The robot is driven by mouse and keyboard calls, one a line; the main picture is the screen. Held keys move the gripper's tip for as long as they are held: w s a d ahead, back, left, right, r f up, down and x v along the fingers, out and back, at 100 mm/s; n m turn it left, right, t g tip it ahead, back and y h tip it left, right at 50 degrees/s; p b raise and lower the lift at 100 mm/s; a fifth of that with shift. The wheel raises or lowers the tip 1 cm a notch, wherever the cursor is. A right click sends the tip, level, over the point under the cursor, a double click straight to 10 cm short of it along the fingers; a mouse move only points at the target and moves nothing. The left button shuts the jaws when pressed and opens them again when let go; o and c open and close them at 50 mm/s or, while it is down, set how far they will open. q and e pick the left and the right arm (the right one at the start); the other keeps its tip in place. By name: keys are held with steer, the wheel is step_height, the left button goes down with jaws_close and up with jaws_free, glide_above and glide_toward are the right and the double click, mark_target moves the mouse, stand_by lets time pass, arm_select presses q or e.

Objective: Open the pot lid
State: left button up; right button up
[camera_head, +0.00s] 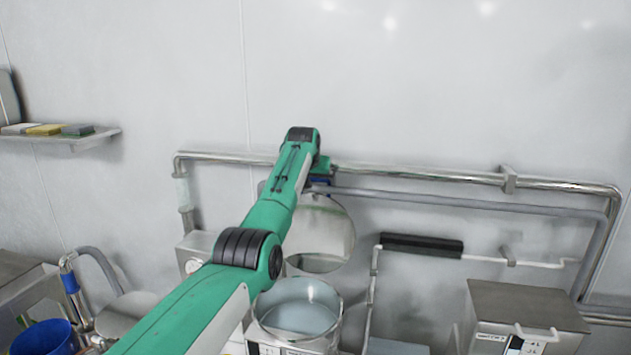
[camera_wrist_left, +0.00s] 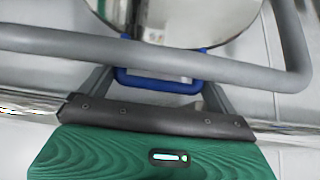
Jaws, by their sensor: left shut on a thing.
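The pot (camera_head: 298,312) stands open in the lower middle of the head view, with pale content inside. Its round shiny lid (camera_head: 325,235) stands raised and steeply tilted behind the pot, near the wall. In the left wrist view the lid (camera_wrist_left: 180,14) shows at the top, with its blue handle (camera_wrist_left: 160,84) below it. My left gripper (camera_head: 320,184) is at the lid's upper edge, shut on the blue handle; its fingers (camera_wrist_left: 160,90) show at both sides of the handle. My arm hides part of the lid and pot. My right gripper is not in view.
Metal wall pipes (camera_head: 430,176) run behind and beside the lid; a grey pipe (camera_wrist_left: 150,60) crosses close to the gripper. A metal box (camera_head: 525,310) stands at right, a blue bucket (camera_head: 45,338) at lower left, a shelf (camera_head: 75,140) at upper left.

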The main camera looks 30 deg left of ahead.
arm_select(q)
steer(key=o, duration=1)
steer(key=shift+s, duration=0.1)
steer(key=shift+o, duration=0.2)
steer(key=shift+s+d+r+b, duration=0.1)
steer(key=shift+s+r+b, duration=0.4)
steer(key=shift+b, duration=0.25)
steer(key=b+v, duration=0.6)
steer(key=v, duration=0.6)
steer(key=shift+r, duration=0.25)
steer(key=shift+s, duration=0.1)
